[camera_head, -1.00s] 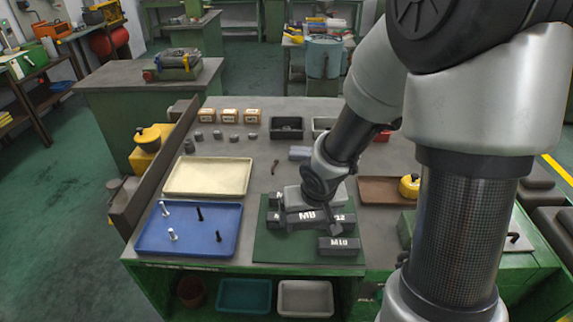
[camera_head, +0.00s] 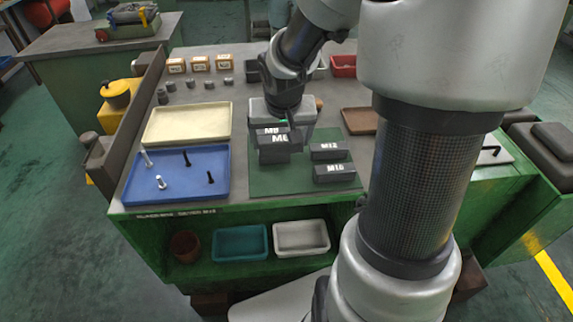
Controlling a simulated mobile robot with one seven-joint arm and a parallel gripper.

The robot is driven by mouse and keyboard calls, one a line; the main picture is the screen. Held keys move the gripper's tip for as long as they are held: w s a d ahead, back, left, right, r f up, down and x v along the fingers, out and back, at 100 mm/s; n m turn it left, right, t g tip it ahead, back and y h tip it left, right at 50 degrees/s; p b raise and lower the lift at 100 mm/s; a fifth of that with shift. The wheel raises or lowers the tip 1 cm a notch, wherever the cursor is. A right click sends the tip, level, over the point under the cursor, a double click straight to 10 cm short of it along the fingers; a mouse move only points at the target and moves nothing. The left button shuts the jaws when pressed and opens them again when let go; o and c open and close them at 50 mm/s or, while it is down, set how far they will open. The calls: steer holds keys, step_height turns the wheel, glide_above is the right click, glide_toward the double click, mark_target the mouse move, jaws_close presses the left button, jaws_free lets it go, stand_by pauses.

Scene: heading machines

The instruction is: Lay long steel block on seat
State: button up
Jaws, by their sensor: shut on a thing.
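Dark grey steel blocks with white size marks are on a dark green mat (camera_head: 262,186) on the bench. The M8 block (camera_head: 270,130) and M6 block (camera_head: 274,156) are at the mat's left, under my gripper. The M12 block (camera_head: 325,154) and M16 block (camera_head: 330,175) lie to the right. My gripper (camera_head: 291,138) points down and is shut on a steel block, which appears to be the M6 one. My wrist partly hides the grip, so I cannot tell whether that block touches the mat. I cannot make out which place is the seat.
A blue tray (camera_head: 197,199) with several upright bolts and a cream tray (camera_head: 187,138) stand left of the mat. A brown tray (camera_head: 357,121) is to the right. A teal bin (camera_head: 240,258) and a white bin (camera_head: 300,252) sit on the shelf below.

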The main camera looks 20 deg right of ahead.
step_height(320, 180, down, 9)
steer(key=b, duration=0.3)
steer(key=shift+r, duration=0.1)
steer(key=o, duration=1.1)
steer(key=shift+f, duration=0.2)
steer(key=o, duration=0.3)
steer(key=shift+r, duration=0.1)
